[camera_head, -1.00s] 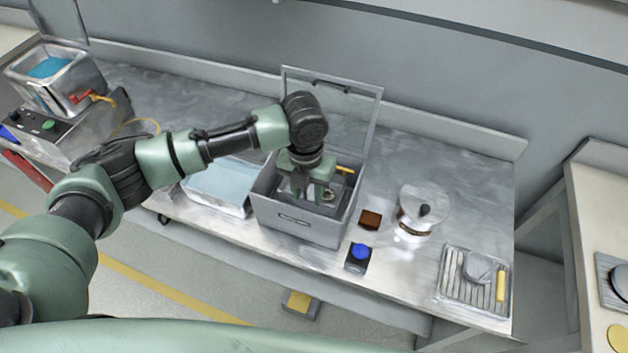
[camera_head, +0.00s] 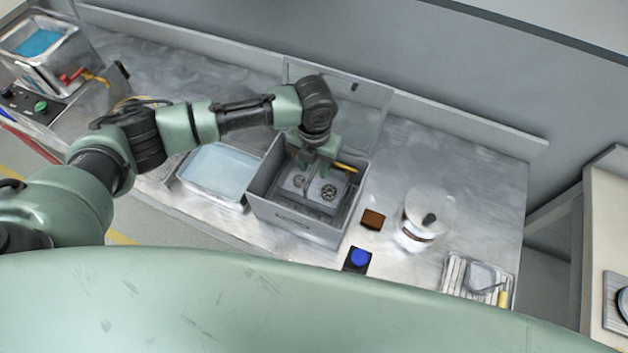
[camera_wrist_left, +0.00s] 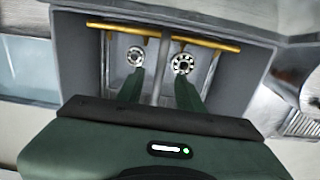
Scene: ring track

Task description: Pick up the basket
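The basket (camera_head: 313,188) sits inside an open grey box (camera_head: 290,220), with two round bearing-like parts in it and a yellow handle bar (camera_head: 345,168) at its far side. The left wrist view shows the basket (camera_wrist_left: 160,72) with a central divider, a bearing on either side and the yellow bar (camera_wrist_left: 160,33) across the far end. My left gripper (camera_head: 318,160) is over the box near the bar. In the left wrist view its fingers (camera_wrist_left: 160,90) are apart, one on each side of the divider, with nothing seen gripped; the bar lies beyond the fingertips. My right gripper is not in view.
The box's lid (camera_head: 350,105) stands open behind it. A tray of pale blue liquid (camera_head: 218,172) is left of the box. A brown block (camera_head: 373,219), a blue button (camera_head: 360,258) and a round clear-lidded device (camera_head: 428,218) are to the right.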

